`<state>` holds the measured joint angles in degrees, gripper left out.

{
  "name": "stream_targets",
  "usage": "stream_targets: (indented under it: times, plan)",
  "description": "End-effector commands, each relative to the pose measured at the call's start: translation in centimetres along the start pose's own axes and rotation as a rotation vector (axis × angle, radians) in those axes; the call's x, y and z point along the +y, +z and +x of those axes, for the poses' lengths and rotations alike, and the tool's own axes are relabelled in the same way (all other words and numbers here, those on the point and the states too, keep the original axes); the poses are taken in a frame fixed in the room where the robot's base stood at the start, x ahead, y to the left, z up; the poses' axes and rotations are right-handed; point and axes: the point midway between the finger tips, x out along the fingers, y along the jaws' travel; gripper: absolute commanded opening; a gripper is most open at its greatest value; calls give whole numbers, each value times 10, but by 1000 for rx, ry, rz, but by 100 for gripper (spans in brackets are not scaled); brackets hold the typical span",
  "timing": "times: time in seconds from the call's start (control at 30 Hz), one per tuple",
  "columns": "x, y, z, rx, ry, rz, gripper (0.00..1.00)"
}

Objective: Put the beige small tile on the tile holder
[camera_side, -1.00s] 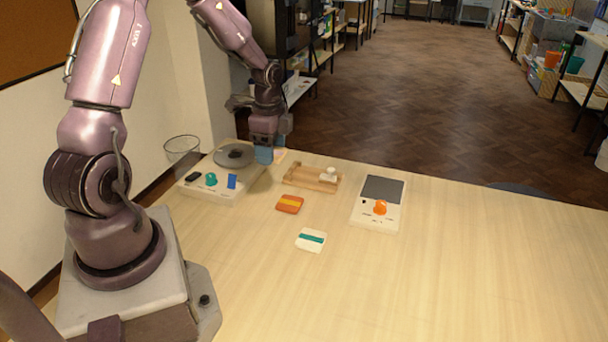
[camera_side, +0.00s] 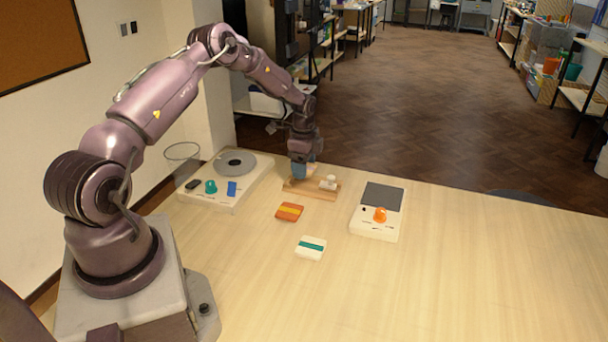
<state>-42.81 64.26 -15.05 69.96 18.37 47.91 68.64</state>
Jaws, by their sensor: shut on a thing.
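The tile holder (camera_side: 318,194) is a low wooden rack with a whitish knob at its right end, near the back of the table. I cannot tell whether the tile touches the holder.
Left is a white device (camera_side: 212,204) with a grey disc and teal knob. An orange block with a yellow band (camera_side: 289,212) and a white block with a teal band (camera_side: 310,248) lie in front. A scale with an orange knob (camera_side: 366,229) is right. The table's right front is clear.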

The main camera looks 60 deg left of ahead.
Motion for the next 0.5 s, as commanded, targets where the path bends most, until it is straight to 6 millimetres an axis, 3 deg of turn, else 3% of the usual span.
stream_targets:
  times: [0.23, 0.5]
  plan:
    - [-1, 0, 32, 0, 2, 0, 32]
    - [-1, 0, 33, 0, 1, -1, 32]
